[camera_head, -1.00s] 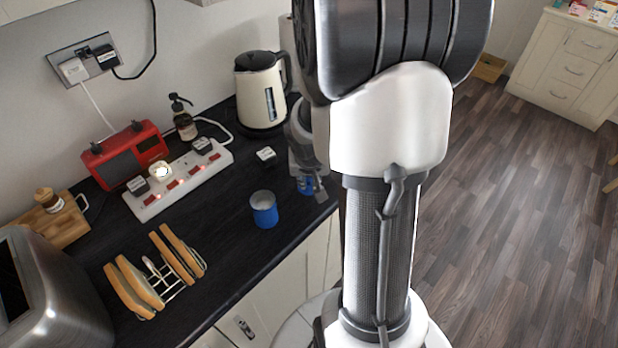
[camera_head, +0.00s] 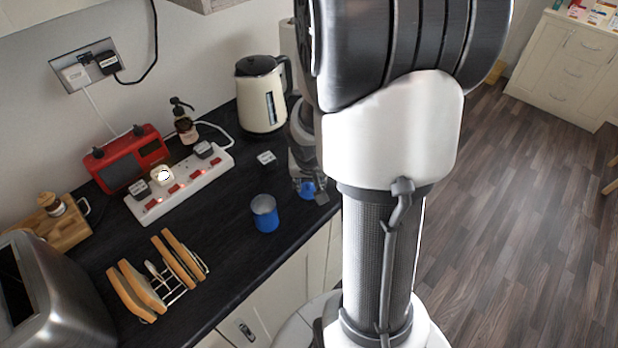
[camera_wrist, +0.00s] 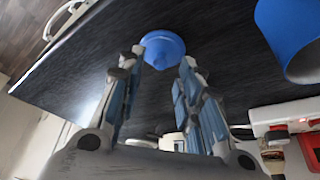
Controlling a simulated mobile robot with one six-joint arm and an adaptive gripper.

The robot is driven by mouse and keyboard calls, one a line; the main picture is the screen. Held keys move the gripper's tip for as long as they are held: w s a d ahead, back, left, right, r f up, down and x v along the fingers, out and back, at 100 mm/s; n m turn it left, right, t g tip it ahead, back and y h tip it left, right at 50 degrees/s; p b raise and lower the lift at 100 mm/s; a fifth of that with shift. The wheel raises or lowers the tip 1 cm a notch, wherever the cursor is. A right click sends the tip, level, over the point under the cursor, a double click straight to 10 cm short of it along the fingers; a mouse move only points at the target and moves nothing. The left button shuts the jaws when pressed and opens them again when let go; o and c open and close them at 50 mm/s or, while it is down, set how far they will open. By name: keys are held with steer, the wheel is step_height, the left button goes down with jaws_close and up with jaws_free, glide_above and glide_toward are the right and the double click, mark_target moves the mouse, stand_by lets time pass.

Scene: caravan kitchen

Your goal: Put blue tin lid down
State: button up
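The blue tin lid (camera_wrist: 163,46) is a round disc at the tips of my gripper (camera_wrist: 162,58) in the wrist view. One fingertip is at each side of its rim. I cannot tell whether the fingers press on it or stand just clear. In the head view the lid (camera_head: 307,189) shows small and blue between the fingers of my gripper (camera_head: 309,193), at or just above the dark worktop near its front edge. The open blue tin (camera_head: 265,213) stands upright to the left; it also shows large in the wrist view (camera_wrist: 292,38).
The dark worktop (camera_head: 232,262) is clear around the tin. A cream kettle (camera_head: 262,95), a white power strip (camera_head: 183,182), a red radio (camera_head: 130,160), a toast rack with toast (camera_head: 160,275) and a toaster (camera_head: 50,290) stand on it. A small black-and-white plug (camera_head: 267,158) lies behind the tin.

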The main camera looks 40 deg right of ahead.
steer(key=s+a+r+n+t+p, duration=0.1)
steer(key=s+a+r+n+p, duration=0.15)
steer(key=a+r, duration=0.55)
steer(key=s+a+r+n+p, duration=0.1)
steer(key=s+a+r, duration=0.4)
steer(key=r, duration=0.5)
steer(key=s+a+r+n+y, duration=0.2)
steer(key=s+a+r+n, duration=0.2)
steer(key=a, duration=0.5)
steer(key=s, duration=0.2)
steer(key=shift+s+a+r+y, duration=0.15)
steer(key=shift+s+a+y, duration=0.15)
steer(key=shift+s+y, duration=0.1)
steer(key=shift+w+d, duration=0.1)
